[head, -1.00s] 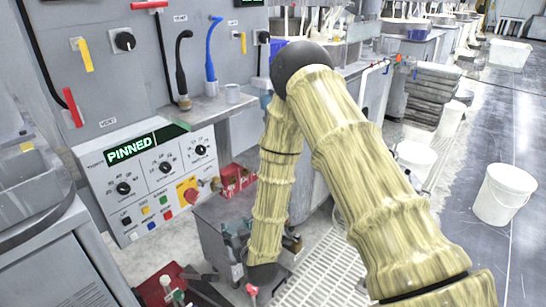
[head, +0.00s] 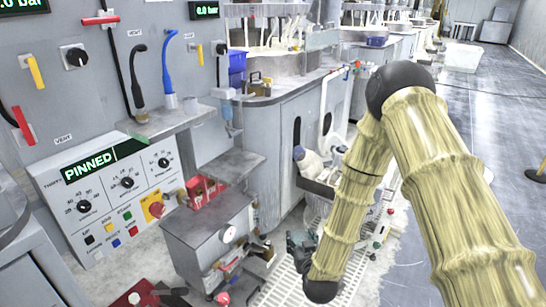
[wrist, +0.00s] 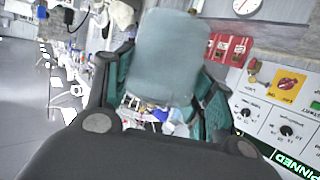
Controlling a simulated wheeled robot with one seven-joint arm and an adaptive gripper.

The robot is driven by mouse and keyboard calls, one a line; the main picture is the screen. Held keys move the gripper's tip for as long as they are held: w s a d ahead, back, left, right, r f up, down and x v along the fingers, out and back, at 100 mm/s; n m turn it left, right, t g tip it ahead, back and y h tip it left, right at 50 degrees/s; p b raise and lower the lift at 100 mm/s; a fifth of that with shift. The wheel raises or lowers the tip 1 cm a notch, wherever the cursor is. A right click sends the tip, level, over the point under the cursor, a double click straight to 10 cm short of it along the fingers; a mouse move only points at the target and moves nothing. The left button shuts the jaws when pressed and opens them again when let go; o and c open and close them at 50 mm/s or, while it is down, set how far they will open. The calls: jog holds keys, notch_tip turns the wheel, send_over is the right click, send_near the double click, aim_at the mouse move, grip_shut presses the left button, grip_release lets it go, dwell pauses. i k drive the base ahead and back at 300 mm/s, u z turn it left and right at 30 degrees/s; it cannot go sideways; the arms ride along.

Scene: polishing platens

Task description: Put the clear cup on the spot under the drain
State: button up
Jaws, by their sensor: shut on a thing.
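The clear cup (wrist: 168,58) is a cloudy, greyish tumbler in the wrist view. My gripper (wrist: 160,95) has its teal-padded fingers on both sides of it and is shut on it. In the head view my gripper (head: 298,248) is low in front of the grey cabinet, and the cup cannot be made out there. A pale, bottle-like outlet (head: 229,118) hangs at the bench corner above a grey shelf (head: 236,163). I cannot tell for sure whether it is the drain, and no marked spot is clear.
A grey box cabinet (head: 195,235) with a gauge stands left of my gripper. Red boxes (head: 205,190) lie by the control panel (head: 125,185). A small grey cup (head: 190,104) stands on the hose ledge. White bottles in a crate (head: 318,165) are behind my arm. Open floor lies right.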

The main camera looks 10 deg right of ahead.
aim_at(230, 157)
jog(key=z, duration=0.1)
jog(key=i, duration=0.9)
